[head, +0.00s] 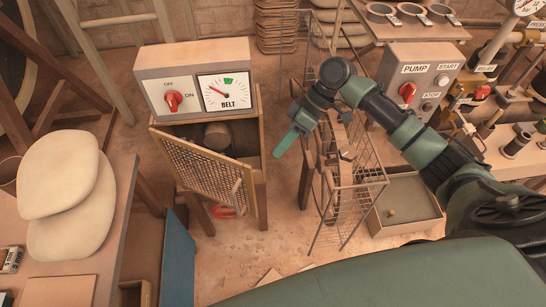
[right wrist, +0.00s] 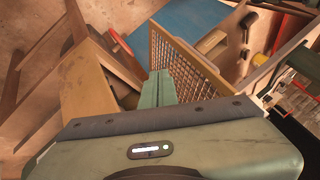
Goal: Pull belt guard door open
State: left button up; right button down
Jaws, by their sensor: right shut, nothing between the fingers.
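The belt guard door (head: 205,163) is a mesh panel in a wooden frame under the box with the BELT gauge (head: 223,91). It stands swung out at an angle, with the cabinet inside and a rounded part (head: 217,135) visible behind it. A pale upright handle (head: 237,196) is near its right edge. My right gripper (head: 284,144) is shut and empty, right of the cabinet and apart from the door handle in the head view. In the right wrist view the closed fingers (right wrist: 158,88) appear in front of the mesh door (right wrist: 183,66); contact is unclear. My left gripper is not visible.
A wire cage with a wheel (head: 345,185) stands close right of my right gripper. A table with pale sacks (head: 70,225) is at left, and a blue panel (head: 178,260) leans below the door. Some floor (head: 262,240) before the cabinet is clear.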

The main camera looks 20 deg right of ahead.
jog(key=s+a+f+p, duration=0.2)
jog(key=s+a+f, duration=0.1)
jog(key=a+f, duration=0.3)
jog(key=shift+a+f, duration=0.4)
jog(key=shift+a, duration=0.6)
jog(key=shift+s, duration=0.1)
